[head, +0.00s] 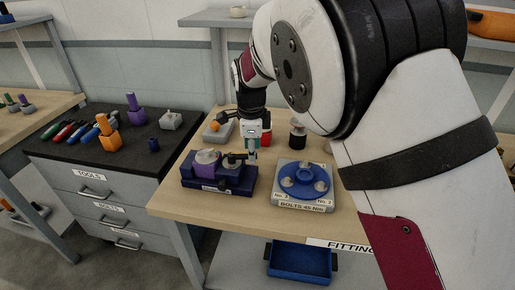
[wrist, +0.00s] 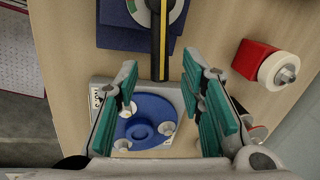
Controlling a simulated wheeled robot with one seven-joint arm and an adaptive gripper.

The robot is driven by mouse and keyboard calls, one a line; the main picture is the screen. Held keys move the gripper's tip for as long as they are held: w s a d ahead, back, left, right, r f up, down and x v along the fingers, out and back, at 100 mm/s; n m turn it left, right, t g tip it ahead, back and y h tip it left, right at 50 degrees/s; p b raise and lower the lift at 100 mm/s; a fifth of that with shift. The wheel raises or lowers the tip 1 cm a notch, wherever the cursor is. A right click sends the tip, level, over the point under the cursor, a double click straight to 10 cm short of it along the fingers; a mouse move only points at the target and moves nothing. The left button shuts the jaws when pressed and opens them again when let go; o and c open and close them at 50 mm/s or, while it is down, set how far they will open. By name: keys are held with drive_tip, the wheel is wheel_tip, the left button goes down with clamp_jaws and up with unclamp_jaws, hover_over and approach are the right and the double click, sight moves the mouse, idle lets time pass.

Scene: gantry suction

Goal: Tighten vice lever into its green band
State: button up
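The dark blue vice (head: 217,190) sits on the wooden bench, with a purple piece (head: 205,160) at its left part. Its black lever (head: 236,158) points right, toward my gripper (head: 252,143). In the wrist view the lever (wrist: 160,45) is black with a yellow stripe and crosses a grey dial.
A grey plate (head: 303,203) with a blue flange (head: 303,181) and bolts stands right of the vice. A grey block with an orange knob (head: 215,127) is behind the vice. A dark tool cabinet (head: 90,170) stands left.

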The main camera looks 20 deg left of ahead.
drive_tip(key=shift+w+f, duration=0.15)
drive_tip(key=shift+f, duration=0.65)
drive_tip(key=shift+c, duration=0.2)
clamp_jaws()
drive_tip(key=shift+p, duration=0.4)
drive_tip(key=s+m+p, duration=0.1)
drive_tip(key=p, duration=0.1)
drive_tip(key=s+m+p, duration=0.1)
drive_tip(key=m+p, duration=0.1)
drive_tip(key=shift+s+d+r+m+h, duration=0.15)
drive_tip(key=shift+m+h, duration=0.15)
drive_tip(key=shift+h, duration=0.1)
drive_tip(key=s+m+p, duration=0.1)
drive_tip(key=m+p, duration=0.1)
drive_tip(key=m, duration=0.1)
drive_tip(key=shift+s+h, duration=0.2)
drive_tip(key=shift+h, duration=0.1)
drive_tip(key=shift+s+a+m+p, duration=0.3)
drive_tip(key=shift+s+m+p, duration=0.15)
drive_tip(key=shift+m, duration=0.55)
